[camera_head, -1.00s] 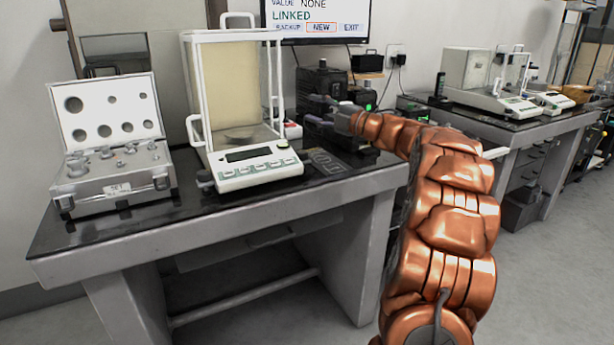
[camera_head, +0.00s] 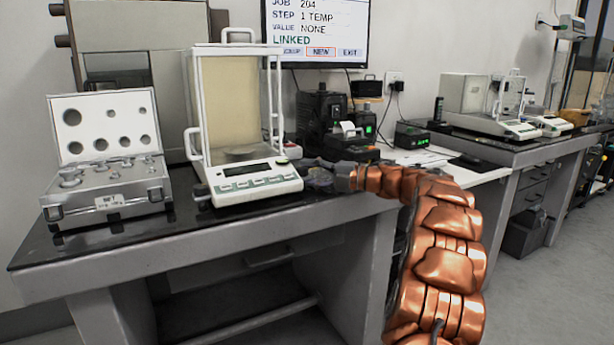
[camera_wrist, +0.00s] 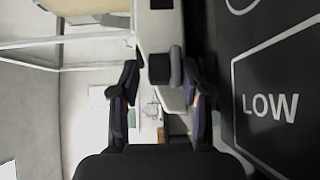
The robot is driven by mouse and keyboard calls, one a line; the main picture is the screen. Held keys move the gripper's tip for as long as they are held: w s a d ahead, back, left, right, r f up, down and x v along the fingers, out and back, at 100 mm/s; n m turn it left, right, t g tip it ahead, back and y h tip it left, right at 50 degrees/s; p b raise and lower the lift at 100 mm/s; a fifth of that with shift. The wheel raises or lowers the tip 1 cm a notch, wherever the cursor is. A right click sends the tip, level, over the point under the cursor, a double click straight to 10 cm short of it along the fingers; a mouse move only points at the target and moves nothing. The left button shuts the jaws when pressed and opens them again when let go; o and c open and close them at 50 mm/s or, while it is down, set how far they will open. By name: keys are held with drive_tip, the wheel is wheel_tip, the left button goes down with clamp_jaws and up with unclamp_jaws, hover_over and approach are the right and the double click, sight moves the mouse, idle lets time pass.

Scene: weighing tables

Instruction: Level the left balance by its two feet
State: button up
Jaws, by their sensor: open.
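The left balance (camera_head: 258,183), white with a glass draft shield, stands on the left table. Its front-left foot (camera_head: 200,191) shows as a dark knob beside the base. My gripper (camera_head: 312,178) is at the balance's front-right corner, and the right foot there is hidden in the head view. In the wrist view my open gripper (camera_wrist: 161,85) has a finger on each side of the lower end of the white balance body (camera_wrist: 158,30). A grey rounded part (camera_wrist: 176,66), perhaps the right foot, lies between the fingertips; I cannot tell if they touch it.
An open weight case (camera_head: 105,195) stands left of the balance on the table (camera_head: 200,233). A small printer (camera_head: 350,145) and dark boxes stand behind my gripper. A screen (camera_head: 318,30) hangs behind. A black mat marked LOW (camera_wrist: 270,108) shows in the wrist view.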

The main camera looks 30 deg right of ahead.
drive_tip(key=shift+w+a, duration=0.35)
clamp_jaws()
